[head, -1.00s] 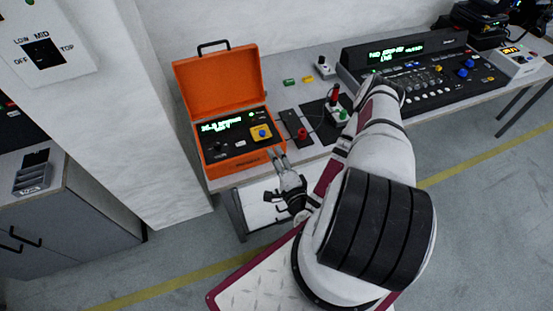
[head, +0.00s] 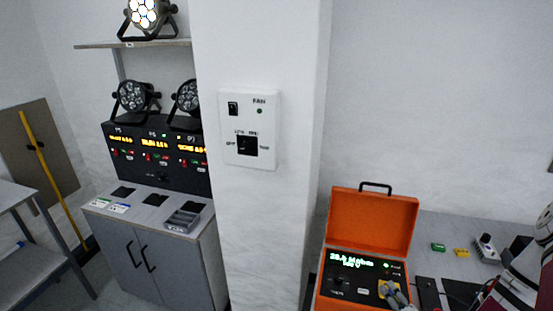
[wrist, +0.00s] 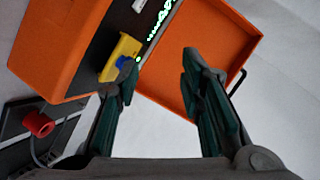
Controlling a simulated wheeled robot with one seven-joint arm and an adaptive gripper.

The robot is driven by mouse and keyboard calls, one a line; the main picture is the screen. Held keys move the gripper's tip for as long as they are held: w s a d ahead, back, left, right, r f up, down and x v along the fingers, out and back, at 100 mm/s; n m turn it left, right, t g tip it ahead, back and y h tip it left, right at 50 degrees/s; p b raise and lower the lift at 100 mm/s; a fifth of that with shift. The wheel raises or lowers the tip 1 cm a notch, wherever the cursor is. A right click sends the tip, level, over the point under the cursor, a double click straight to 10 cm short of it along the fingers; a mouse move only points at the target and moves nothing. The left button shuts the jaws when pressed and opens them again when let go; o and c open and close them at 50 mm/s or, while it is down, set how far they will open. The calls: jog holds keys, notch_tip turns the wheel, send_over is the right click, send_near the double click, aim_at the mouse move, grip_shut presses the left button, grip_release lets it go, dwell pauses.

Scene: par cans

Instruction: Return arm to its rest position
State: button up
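My gripper (wrist: 160,68) is open in the wrist view, with its two dark green fingers spread apart and nothing between them. Beyond the fingers is the open orange case (wrist: 215,70), with a yellow block (wrist: 120,58) carrying a blue knob on its panel. In the head view the orange case (head: 372,220) stands at the lower right with its lid up and green text lit. The gripper's fingertips (head: 393,292) show at the bottom edge in front of the case's panel. Part of my white arm shows at the right edge. Most of the arm is out of view.
A white pillar with a FAN switch plate (head: 249,128) stands left of the case. Left of it is a grey cabinet (head: 150,255) with a lit black console (head: 155,155) and several stage lights. Small green (head: 438,247) and yellow (head: 461,253) blocks lie on the bench.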

jog(key=w+r+n+g+h, duration=0.1)
jog(key=w+r+n+g, duration=0.2)
jog(key=r, duration=0.9)
jog(key=w+r+n+g+h, duration=0.1)
jog(key=r+n+g, duration=0.2)
jog(key=r+n, duration=0.55)
jog(key=s+a+r+m+g, duration=0.1)
jog(key=s+a+r, duration=0.2)
jog(key=s+r, duration=0.35)
jog(key=s+a+r, duration=0.3)
jog(key=a+r, duration=0.1)
jog(key=r, duration=0.6)
jog(key=s+a+r+n+g+y, duration=0.1)
jog(key=s+a+r, duration=0.2)
jog(key=s, duration=0.4)
jog(key=s+a+r+n, duration=0.15)
jog(key=s+a, duration=0.25)
jog(key=s, duration=0.4)
jog(key=w+f+m+b, duration=0.1)
jog(key=w+f+b, duration=0.5)
jog(key=w, duration=0.3)
jog(key=shift+d+f+b, duration=0.15)
jog(key=shift+f+b, duration=0.1)
jog(key=shift+b, duration=0.4)
